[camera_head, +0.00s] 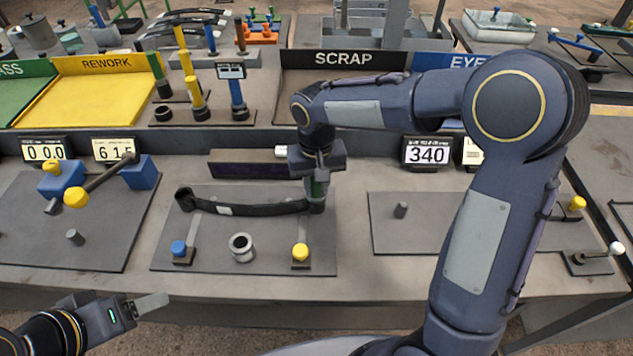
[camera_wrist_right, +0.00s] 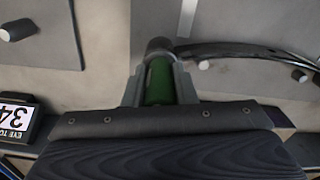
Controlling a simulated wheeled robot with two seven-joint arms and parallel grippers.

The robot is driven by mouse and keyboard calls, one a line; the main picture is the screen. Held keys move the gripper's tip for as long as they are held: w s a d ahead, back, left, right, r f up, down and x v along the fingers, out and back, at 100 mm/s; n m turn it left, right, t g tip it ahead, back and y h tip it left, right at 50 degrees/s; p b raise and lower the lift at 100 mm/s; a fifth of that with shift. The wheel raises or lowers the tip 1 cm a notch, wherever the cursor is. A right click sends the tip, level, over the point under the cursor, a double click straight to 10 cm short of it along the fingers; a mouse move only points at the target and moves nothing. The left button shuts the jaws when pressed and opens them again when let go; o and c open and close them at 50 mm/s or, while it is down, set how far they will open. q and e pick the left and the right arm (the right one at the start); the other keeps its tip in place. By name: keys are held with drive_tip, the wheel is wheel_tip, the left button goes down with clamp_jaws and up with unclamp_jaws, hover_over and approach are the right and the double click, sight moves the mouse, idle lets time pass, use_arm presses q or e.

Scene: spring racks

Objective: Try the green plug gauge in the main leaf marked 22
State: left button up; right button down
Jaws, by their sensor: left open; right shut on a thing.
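The green plug gauge (camera_head: 318,189) is upright in my right gripper (camera_head: 317,177), which is shut on it. It also shows in the right wrist view (camera_wrist_right: 160,82), between the fingers. Its lower end meets the right eye of the dark main leaf (camera_head: 250,210), also in the wrist view (camera_wrist_right: 240,47). I cannot tell whether or how far the gauge is inside the eye. The leaf lies on a grey plate (camera_head: 215,262); its small white label is unreadable. My left gripper (camera_head: 140,306) is open and empty at the front left, apart from the leaf.
On the plate are a blue knob (camera_head: 178,248), a grey ring (camera_head: 241,247) and a yellow knob (camera_head: 300,252). A display reading 340 (camera_head: 427,151) stands right of my right gripper. SCRAP (camera_head: 343,80) and REWORK (camera_head: 105,85) bays are behind. Gauges (camera_head: 236,92) stand at the back.

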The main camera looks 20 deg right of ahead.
drive_tip(key=shift+r, duration=0.1)
drive_tip(key=shift+r+p, duration=2.5)
drive_tip(key=shift+r, duration=0.55)
drive_tip(key=shift+r+p, duration=1.65)
drive_tip(key=shift+r, duration=0.4)
drive_tip(key=shift+f, duration=0.1)
